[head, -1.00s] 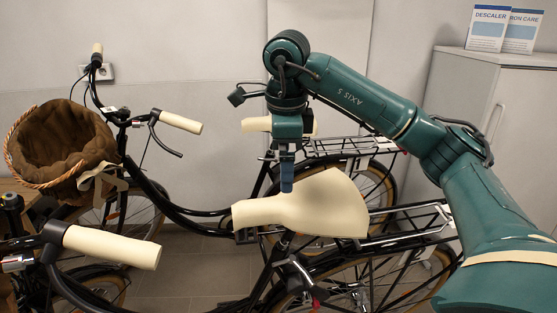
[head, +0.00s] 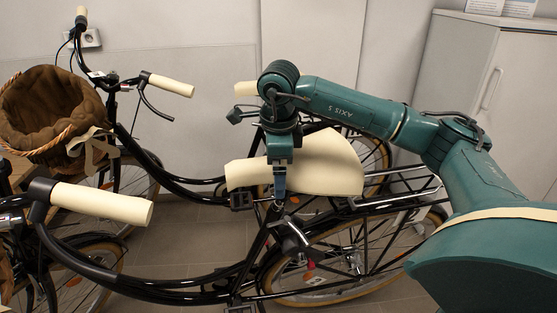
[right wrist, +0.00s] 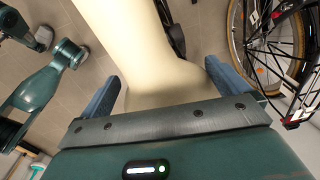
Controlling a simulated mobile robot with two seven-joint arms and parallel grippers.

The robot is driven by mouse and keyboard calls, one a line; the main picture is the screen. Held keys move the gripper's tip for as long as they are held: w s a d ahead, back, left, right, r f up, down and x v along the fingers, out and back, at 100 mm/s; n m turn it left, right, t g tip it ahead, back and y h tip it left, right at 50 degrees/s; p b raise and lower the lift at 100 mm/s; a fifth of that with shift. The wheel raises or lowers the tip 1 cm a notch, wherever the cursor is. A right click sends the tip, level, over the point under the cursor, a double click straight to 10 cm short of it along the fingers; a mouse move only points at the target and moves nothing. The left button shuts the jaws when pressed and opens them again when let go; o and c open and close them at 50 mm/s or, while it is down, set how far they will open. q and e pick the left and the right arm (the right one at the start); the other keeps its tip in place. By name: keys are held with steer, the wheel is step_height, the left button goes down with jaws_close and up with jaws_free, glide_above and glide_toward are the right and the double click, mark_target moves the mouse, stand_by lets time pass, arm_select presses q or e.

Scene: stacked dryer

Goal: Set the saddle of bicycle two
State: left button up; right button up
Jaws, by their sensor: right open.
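A cream saddle (head: 325,165) sits on the near black bicycle (head: 190,290), its narrow nose to the left and its wide rear to the right. My right gripper (head: 279,186) points down at the saddle's narrow front part in the head view. In the right wrist view my right gripper (right wrist: 162,75) is open, with one blue finger on each side of the saddle (right wrist: 140,50). A gap shows beside the fingers, so contact cannot be told. The seat post and clamp under the saddle are partly hidden.
A second black bicycle (head: 165,175) stands behind, with a lined wicker basket (head: 50,110) at its front. The near bicycle's cream handlebar grip (head: 105,204) is at the left. A grey cabinet (head: 535,100) stands at the right. Some tiled floor between the bicycles is clear.

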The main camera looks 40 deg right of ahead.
steer(key=c, duration=1.7)
steer(key=o, duration=1.2)
steer(key=c, duration=0.6)
steer(key=shift+r, duration=0.2)
steer(key=shift+s+d+r+p, duration=0.25)
steer(key=shift+r+p, duration=0.45)
steer(key=shift+r, duration=0.3)
steer(key=shift+s+d+r+p, duration=0.2)
steer(key=shift+d+r+p, duration=0.1)
steer(key=shift+r+p, duration=0.55)
steer(key=shift+s+d+r+p, duration=0.25)
steer(key=shift+r+p, duration=0.35)
steer(key=shift+r, duration=0.5)
